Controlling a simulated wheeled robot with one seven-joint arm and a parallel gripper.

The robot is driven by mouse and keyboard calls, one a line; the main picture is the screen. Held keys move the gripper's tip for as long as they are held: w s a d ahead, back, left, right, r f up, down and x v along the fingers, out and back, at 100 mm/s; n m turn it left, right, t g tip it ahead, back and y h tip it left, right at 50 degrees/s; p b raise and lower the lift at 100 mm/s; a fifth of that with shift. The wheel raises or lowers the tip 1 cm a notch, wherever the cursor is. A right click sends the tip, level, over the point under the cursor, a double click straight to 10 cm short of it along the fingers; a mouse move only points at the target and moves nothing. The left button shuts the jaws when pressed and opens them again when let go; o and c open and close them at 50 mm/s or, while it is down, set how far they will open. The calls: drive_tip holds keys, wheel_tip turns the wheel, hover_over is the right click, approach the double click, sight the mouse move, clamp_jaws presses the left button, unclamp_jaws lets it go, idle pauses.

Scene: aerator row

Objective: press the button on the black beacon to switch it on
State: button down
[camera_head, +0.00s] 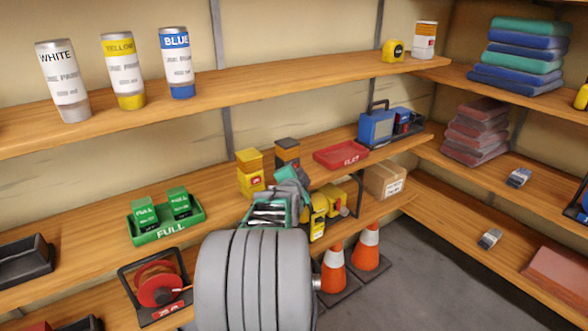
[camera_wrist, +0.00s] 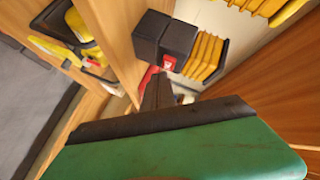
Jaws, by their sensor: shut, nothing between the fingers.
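The black beacon (camera_head: 287,150) stands on the middle shelf in the head view, just behind my gripper, which hides its lower part. In the wrist view a dark block (camera_wrist: 178,44), which looks like the beacon, has a small red and white patch by its lower edge. I cannot tell whether that patch is the button. My gripper (camera_head: 296,174) is shut and empty. Its dark fingers (camera_wrist: 158,86) point at the dark block in the wrist view, close to the red patch. I cannot tell whether they touch it. No light shows on the beacon.
A yellow unit (camera_head: 250,172) stands just left of the beacon. A red tray (camera_head: 341,154) lies to its right, and a green tray (camera_head: 166,228) with green boxes further left. Paint cans (camera_head: 123,72) stand on the shelf above.

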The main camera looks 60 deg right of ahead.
idle(0.4)
drive_tip(key=shift+w+d+f+b, duration=0.15)
drive_tip(key=shift+w+b, duration=0.2)
drive_tip(key=shift+b, duration=0.25)
drive_tip(key=shift+s+b, duration=0.35)
drive_tip(key=shift+s, duration=0.05)
